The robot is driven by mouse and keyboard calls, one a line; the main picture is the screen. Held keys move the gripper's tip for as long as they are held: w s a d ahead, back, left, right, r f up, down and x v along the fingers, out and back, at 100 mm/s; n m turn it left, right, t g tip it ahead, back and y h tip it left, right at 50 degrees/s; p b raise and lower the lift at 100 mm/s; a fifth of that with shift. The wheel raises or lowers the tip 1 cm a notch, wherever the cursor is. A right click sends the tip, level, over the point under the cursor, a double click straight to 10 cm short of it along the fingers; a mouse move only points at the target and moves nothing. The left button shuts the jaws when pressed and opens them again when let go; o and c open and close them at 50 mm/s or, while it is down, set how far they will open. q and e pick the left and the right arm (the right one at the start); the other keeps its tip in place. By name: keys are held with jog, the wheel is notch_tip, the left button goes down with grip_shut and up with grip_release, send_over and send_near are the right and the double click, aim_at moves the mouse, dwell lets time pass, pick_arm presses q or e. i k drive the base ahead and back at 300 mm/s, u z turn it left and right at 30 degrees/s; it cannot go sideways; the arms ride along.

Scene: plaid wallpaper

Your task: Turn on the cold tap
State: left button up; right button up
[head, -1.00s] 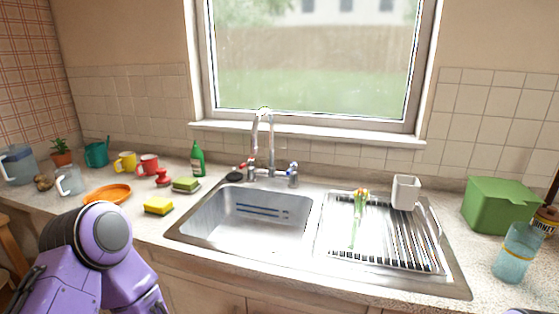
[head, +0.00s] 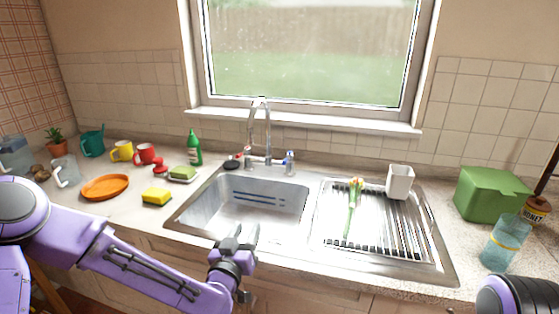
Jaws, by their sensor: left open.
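The tap (head: 262,125) is a chrome swan-neck spout behind the sink. Its right handle, with a blue mark, is the cold tap (head: 290,161). The left handle, with a red mark, is the hot tap (head: 239,160). My left gripper (head: 239,236) is open and empty at the front edge of the sink basin (head: 262,217), in front of and below the taps and apart from them. Only a purple part of my right arm shows at the lower right corner; its gripper is out of view.
A draining rack (head: 395,225) with a flower and a white cup (head: 399,181) is right of the basin. A green box (head: 490,194) and a blue glass (head: 504,243) stand farther right. A green bottle (head: 194,148), sponges and an orange plate (head: 105,187) are on the left.

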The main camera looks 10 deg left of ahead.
aim_at(290, 155)
jog(key=z, duration=0.05)
jog(key=i, duration=0.95)
